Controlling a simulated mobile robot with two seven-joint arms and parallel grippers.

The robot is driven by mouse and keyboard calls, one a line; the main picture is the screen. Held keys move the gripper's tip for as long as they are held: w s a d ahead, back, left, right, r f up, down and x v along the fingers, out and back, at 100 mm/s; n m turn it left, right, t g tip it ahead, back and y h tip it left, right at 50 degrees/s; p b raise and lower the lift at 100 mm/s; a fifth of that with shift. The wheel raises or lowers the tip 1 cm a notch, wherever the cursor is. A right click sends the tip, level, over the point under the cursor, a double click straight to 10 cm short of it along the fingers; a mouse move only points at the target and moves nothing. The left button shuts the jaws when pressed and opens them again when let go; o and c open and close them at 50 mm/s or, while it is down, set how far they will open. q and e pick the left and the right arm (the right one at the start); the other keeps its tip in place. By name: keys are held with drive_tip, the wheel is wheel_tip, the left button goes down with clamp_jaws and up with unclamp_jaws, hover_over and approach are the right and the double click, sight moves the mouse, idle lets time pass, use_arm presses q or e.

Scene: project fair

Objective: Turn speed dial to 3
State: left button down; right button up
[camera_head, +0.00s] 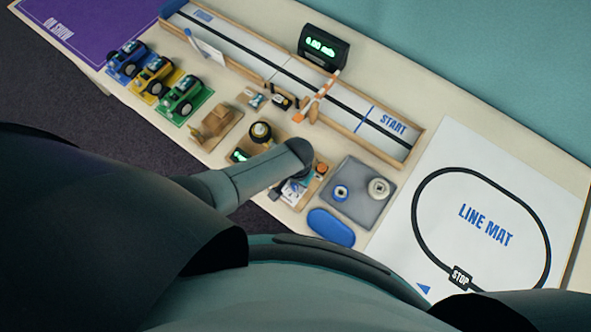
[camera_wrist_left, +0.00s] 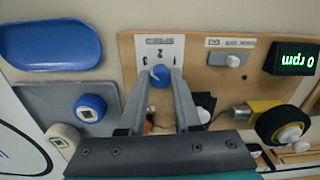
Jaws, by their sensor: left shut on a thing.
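The speed dial (camera_wrist_left: 159,76) is a blue knob on a white scale plate (camera_wrist_left: 160,50) on a wooden board (camera_wrist_left: 205,78). My left gripper (camera_wrist_left: 160,72) is shut on the knob, with one finger on each side. The fingers cover part of the scale, and I cannot read which number the dial points to. In the head view my left arm hides most of the dial; part of the wooden board (camera_head: 313,196) shows beside it. The rpm display (camera_wrist_left: 295,59) appears upside down in the left wrist view and reads 0 rpm. My right gripper is not in view.
A grey tray (camera_head: 351,212) with two spools and a blue dish (camera_head: 331,227) lie close to the board. A motor with a black wheel (camera_wrist_left: 280,124) sits on its other side. Toy cars (camera_head: 182,99), a track (camera_head: 385,149) and a line mat (camera_head: 485,215) fill much of the table.

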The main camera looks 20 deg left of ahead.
sight(296, 186)
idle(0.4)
use_arm(q)
drive_tip(key=c, duration=0.6)
unclamp_jaws()
drive_tip(key=shift+r+p, duration=0.3)
drive_tip(key=shift+r, duration=0.15)
wheel_tip(296, 186, up, 14)
drive_tip(key=p, duration=0.5)
drive_tip(key=shift+d+r, duration=0.15)
drive_tip(key=shift+r, duration=0.05)
